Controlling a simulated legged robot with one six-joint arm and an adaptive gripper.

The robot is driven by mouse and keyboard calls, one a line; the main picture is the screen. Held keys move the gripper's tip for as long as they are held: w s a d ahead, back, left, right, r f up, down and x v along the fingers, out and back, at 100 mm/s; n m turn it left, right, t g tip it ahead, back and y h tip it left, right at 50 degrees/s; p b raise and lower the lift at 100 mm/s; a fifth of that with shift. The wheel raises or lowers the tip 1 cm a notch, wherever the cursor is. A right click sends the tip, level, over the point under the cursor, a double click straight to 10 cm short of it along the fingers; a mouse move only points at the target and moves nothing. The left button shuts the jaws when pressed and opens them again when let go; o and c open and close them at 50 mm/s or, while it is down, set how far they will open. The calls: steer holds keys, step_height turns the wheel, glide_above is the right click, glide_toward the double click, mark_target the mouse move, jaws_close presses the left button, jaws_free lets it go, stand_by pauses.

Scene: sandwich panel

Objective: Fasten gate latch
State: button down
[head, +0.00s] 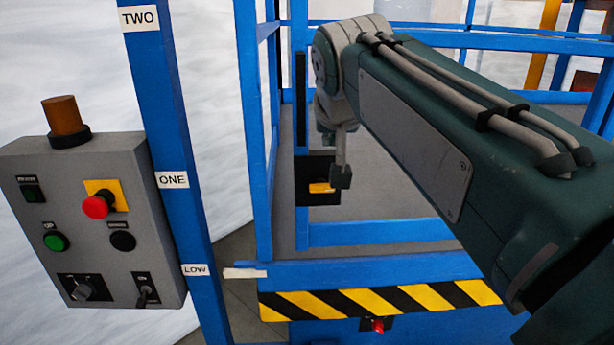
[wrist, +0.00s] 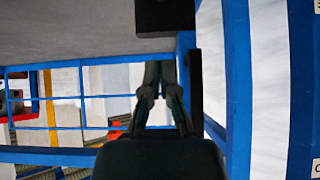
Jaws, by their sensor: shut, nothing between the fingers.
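The gate latch, a black plate (head: 318,165) with a yellow bar (head: 321,188), sits low on the blue gate post in the head view. My gripper (head: 340,178) points down just in front of the plate and overlaps its right part, hiding some of it. I cannot tell whether it touches the latch. In the wrist view, my gripper (wrist: 160,62) is shut and empty, its fingers close together. A dark block (wrist: 165,16), apparently the latch plate, lies just beyond the fingertips. The yellow bar does not show there.
A grey control box (head: 95,220) with buttons stands at left beside a blue post (head: 175,130) labelled TWO, ONE and LOW. A black-and-yellow striped edge (head: 380,302) runs below the gate. Blue rails (head: 380,232) surround the grey platform floor.

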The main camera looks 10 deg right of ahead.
mark_target(314, 184)
steer(key=x, duration=0.3)
steer(key=a+x, duration=0.1)
steer(key=x, duration=0.5)
steer(key=shift+w+a+f, duration=0.25)
steer(key=shift+w+f, duration=0.05)
steer(key=shift+f, duration=0.05)
step_height(314, 184, down, 3)
steer(key=shift+w+d+f, duration=0.1)
steer(key=shift+d+f, duration=0.05)
steer(key=shift+a+f, duration=0.4)
steer(key=shift+a, duration=0.2)
steer(key=shift+d, duration=0.35)
steer(key=shift+a, duration=0.1)
steer(key=shift+a+n+h, duration=0.3)
steer(key=shift+h, duration=0.1)
